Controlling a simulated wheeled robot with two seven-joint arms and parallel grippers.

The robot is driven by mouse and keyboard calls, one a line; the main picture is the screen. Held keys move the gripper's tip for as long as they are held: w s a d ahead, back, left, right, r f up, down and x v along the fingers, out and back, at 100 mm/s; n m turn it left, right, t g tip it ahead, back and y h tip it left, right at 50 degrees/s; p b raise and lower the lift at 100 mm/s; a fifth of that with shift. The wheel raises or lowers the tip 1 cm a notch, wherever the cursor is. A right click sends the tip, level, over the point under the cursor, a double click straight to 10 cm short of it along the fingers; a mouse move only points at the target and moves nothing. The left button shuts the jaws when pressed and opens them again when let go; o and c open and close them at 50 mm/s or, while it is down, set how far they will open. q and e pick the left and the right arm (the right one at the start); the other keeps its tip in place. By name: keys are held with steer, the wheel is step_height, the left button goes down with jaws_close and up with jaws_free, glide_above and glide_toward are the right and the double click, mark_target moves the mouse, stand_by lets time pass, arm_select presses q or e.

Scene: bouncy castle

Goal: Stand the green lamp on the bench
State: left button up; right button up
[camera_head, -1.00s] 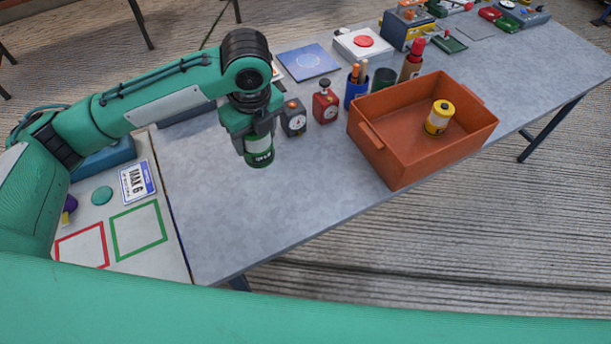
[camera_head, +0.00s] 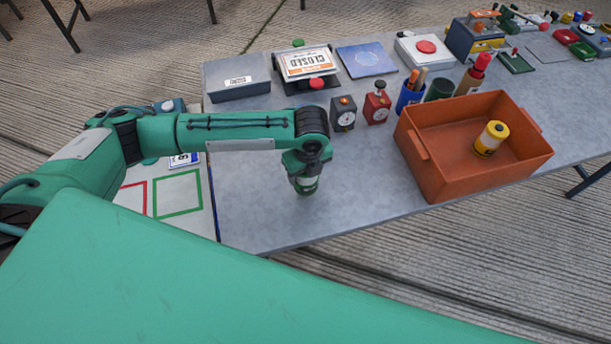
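My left gripper (camera_head: 306,178) reaches in from the left over the front part of the grey bench (camera_head: 265,200). It is shut on the green lamp (camera_head: 305,187), a small green cylinder with a pale band. The lamp is roughly upright, and its upper part is hidden by the gripper. I cannot tell whether its base touches the bench top. My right gripper is not in view.
An orange crate (camera_head: 424,182) holding a yellow lamp (camera_head: 491,138) stands to the right. Dark (camera_head: 343,113) and red (camera_head: 377,102) timers stand behind the gripper. A white board with a green square outline (camera_head: 178,193) lies left. Bench surface around the lamp is clear.

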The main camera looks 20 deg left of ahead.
arm_select(q)
step_height(320, 180, down, 3)
steer(key=shift+r, duration=0.2)
steer(key=shift+f, duration=0.2)
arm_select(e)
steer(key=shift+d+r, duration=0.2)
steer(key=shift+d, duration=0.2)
arm_select(q)
steer(key=shift+f, duration=0.1)
steer(key=o, duration=1.2)
steer(key=r, duration=0.4)
steer(key=r+b, duration=0.1)
steer(key=r, duration=0.3)
steer(key=s+d+r, duration=0.1)
steer(key=r, duration=0.3)
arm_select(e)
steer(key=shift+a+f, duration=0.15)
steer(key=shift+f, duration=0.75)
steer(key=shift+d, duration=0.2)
arm_select(q)
steer(key=shift+s, duration=0.1)
